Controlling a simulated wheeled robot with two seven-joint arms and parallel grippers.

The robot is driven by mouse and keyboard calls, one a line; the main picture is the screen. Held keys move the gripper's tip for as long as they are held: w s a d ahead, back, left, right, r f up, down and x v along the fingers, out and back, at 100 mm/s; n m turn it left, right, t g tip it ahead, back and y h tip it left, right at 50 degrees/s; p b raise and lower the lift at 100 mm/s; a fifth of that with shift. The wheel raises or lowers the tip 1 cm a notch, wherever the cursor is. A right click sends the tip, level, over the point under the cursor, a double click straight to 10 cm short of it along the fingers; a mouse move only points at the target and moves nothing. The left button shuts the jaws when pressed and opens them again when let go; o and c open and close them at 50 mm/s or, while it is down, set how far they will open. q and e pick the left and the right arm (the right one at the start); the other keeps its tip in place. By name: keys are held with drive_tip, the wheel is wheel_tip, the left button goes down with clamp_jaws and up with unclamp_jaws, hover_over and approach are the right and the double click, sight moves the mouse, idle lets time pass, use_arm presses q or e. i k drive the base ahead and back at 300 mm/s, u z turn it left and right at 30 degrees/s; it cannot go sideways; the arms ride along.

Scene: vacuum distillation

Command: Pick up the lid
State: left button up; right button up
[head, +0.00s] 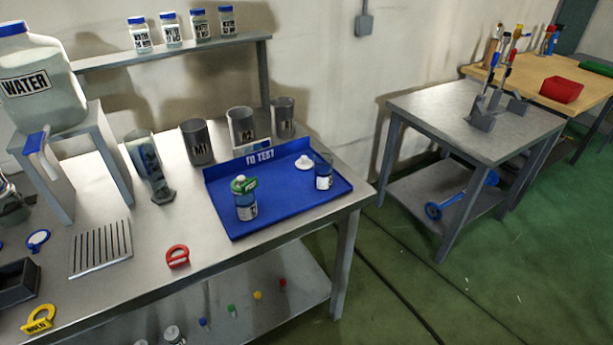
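A small white lid (304,163) with a raised knob lies on the blue "TO TEST" tray (282,207), near its back right. Just right of it stands a small glass jar (323,172) with a white label, which appears to be without a lid. A second labelled jar (246,206) with a green tag around its top stands at the tray's front left. Neither of my grippers is in view.
The tray sits on a metal table (180,222) with grey containers (196,142) behind it. A red tag (177,256), a slotted plate (101,247) and a yellow tag (39,318) lie to the left. A water jug (42,85) stands at the back left. Green floor is open at right.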

sight(304, 163)
drive_tip(key=k, duration=1)
drive_tip(key=z, duration=0.9)
drive_tip(key=i, duration=2.05)
drive_tip(key=u, duration=0.95)
